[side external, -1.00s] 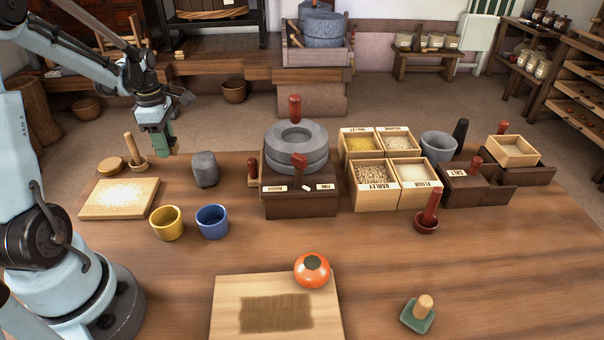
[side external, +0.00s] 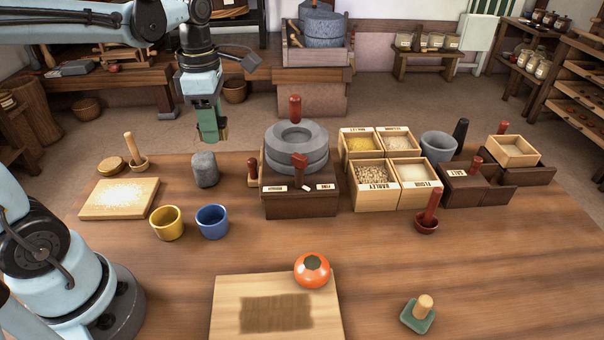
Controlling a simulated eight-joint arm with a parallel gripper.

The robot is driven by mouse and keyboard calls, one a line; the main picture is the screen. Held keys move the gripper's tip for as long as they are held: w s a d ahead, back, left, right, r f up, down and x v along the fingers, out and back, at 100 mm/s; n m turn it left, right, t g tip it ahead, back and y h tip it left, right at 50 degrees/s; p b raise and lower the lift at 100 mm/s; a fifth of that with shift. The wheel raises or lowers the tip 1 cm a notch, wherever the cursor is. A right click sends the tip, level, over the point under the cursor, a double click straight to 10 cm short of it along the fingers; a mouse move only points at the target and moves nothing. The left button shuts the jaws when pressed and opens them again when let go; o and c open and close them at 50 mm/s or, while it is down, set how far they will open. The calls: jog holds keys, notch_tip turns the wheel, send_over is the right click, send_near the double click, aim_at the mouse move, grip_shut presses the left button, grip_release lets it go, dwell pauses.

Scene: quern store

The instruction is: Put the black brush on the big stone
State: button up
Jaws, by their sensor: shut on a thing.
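My gripper (side external: 213,137) hangs over the back of the table, left of the big round stone and above the small grey stone. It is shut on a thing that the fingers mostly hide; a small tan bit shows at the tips. I cannot tell whether this is the black brush. The big stone (side external: 297,153) is a grey stacked round millstone with a hollow top, on a dark wooden box. A red upright handle (side external: 295,108) shows at its back. A black upright piece (side external: 461,130) stands by the grey mortar; I cannot tell what it is.
The small grey stone (side external: 205,169), yellow cup (side external: 166,223) and blue cup (side external: 213,222) stand left of the millstone. Grain boxes (side external: 376,197) stand right of it. An orange round pot (side external: 312,270) sits at the board (side external: 225,318). The table's front right is mostly clear.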

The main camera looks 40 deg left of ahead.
jog(key=d+r, duration=0.2)
jog(key=d, duration=0.1)
send_over(203, 157)
notch_tip(203, 157, down, 7)
jog(key=shift+d, duration=0.1)
jog(key=shift+f, duration=2.05)
jog(key=shift+f, duration=0.15)
jog(key=o, duration=1.1)
jog(key=shift+c, duration=0.2)
